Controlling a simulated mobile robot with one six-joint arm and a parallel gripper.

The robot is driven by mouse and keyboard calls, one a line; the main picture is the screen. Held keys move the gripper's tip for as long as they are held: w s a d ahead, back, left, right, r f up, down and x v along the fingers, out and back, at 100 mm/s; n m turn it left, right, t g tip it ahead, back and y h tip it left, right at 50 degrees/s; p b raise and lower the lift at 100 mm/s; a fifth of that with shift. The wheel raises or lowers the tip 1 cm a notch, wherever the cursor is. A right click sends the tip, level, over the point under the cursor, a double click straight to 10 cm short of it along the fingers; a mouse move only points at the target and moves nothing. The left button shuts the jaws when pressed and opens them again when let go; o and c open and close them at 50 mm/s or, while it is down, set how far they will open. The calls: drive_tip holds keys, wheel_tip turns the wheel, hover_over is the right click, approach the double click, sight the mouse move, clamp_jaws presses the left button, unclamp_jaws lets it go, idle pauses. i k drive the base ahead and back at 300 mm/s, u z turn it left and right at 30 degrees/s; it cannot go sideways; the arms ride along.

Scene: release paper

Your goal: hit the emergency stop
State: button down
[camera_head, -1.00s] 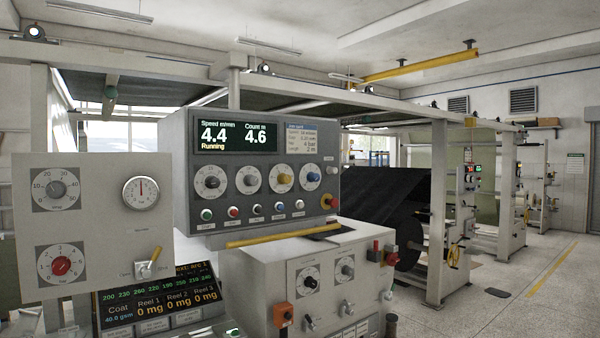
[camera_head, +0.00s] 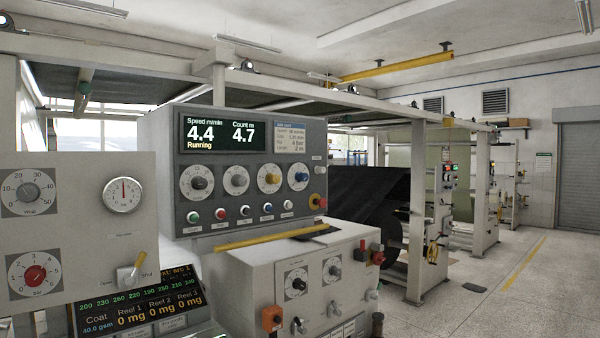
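A red button on a yellow base (camera_head: 316,200), which looks like an emergency stop, sits at the lower right corner of the grey control panel (camera_head: 172,160). It is small in view, and I cannot tell whether it is pressed in. The panel's display (camera_head: 225,133) reads 4.4 m/min, count 4.7 m and "Running". A row of small coloured buttons (camera_head: 245,210) runs along the panel's lower edge to the left of the red button. My gripper is not in view.
A beige panel (camera_head: 90,240) with dials stands close at the left. Below the control panel, a lower cabinet (camera_head: 245,285) juts out with knobs, an orange box (camera_head: 272,318) and red parts (camera_head: 376,253). A black roll (camera_head: 370,205) stands behind. Open floor (camera_head: 520,305) lies right.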

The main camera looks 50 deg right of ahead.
sight(322, 201)
drive_tip(key=u, duration=0.8)
drive_tip(key=k, duration=0.15)
drive_tip(key=z, duration=2.4)
drive_tip(key=k, duration=0.9)
drive_tip(key=u, duration=0.2)
drive_tip(key=i, duration=0.75)
